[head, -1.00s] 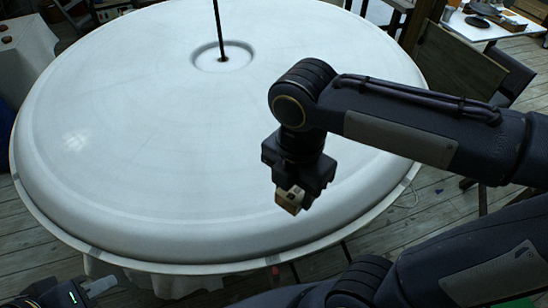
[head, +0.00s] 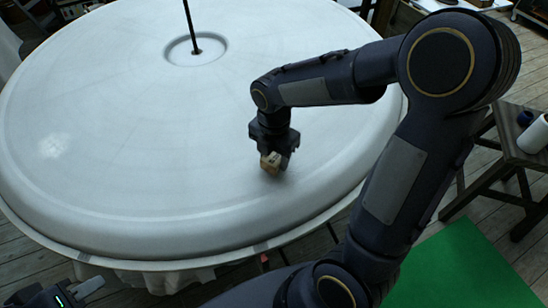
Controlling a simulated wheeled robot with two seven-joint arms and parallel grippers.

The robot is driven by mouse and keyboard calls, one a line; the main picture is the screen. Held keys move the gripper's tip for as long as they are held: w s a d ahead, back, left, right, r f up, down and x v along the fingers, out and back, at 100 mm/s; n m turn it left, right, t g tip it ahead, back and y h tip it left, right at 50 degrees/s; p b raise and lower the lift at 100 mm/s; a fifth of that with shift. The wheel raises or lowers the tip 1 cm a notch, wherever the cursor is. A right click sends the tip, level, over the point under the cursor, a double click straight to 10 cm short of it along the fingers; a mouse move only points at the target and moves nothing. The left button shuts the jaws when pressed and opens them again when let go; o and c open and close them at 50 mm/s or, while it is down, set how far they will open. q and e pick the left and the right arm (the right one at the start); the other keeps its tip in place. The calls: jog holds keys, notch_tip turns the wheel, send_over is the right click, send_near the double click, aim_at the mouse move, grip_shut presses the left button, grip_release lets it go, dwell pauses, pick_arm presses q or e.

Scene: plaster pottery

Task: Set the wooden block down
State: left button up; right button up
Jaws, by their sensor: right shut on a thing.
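A small tan wooden block (head: 270,163) is between the fingers of my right gripper (head: 274,157), which is shut on it. The block is over the near right part of a large round white plaster disc (head: 130,130), close to its raised rim. I cannot tell whether the block touches the disc's surface. My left gripper (head: 90,287) shows only in part at the bottom left corner, below the disc's edge, and no object shows in it.
A dark upright rod (head: 190,25) stands in the disc's central hollow. A wooden stool (head: 515,150) with a white roll (head: 535,134) is at the right, beside a green mat (head: 465,268) on the plank floor. Most of the disc's top is bare.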

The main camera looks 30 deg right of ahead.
jog(key=shift+f, duration=0.6)
jog(key=shift+f, duration=0.1)
jog(key=shift+f, duration=0.15)
jog(key=o, duration=1)
